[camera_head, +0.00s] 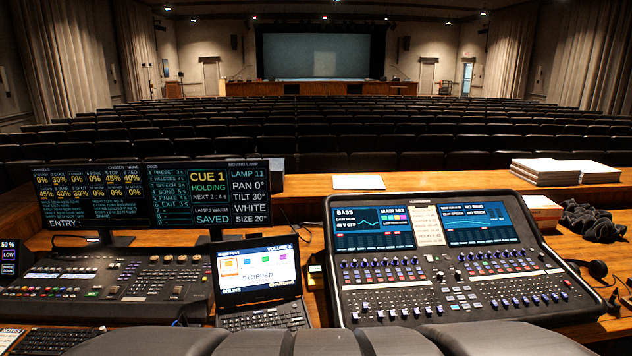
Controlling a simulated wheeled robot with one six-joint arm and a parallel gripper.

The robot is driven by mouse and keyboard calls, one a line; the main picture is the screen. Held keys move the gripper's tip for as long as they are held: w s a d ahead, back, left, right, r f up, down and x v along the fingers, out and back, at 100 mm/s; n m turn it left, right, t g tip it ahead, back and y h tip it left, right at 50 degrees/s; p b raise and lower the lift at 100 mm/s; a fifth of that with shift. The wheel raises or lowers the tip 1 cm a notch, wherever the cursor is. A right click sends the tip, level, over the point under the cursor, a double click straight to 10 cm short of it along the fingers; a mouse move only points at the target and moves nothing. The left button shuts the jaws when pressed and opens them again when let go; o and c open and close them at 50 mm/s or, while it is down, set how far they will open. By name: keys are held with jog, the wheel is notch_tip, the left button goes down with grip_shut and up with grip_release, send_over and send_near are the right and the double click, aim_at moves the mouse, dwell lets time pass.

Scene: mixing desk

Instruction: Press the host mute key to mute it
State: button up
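The sound mixing desk (422,290) stands at the right of centre on the wooden table, tilted towards me. It has two lit screens at its top, a left one (373,228) headed BASS and a right one (487,223). A pale printed sheet (427,225) sits between them. Rows of knobs, small keys and faders cover the panel below. The key labels are too small to read, so I cannot tell which one is the host mute key or whether it is lit. My gripper is not in view.
A lighting console (105,280) and two cue monitors (207,193) are further left. Dark grey rounded shapes (370,340) cross the bottom edge.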

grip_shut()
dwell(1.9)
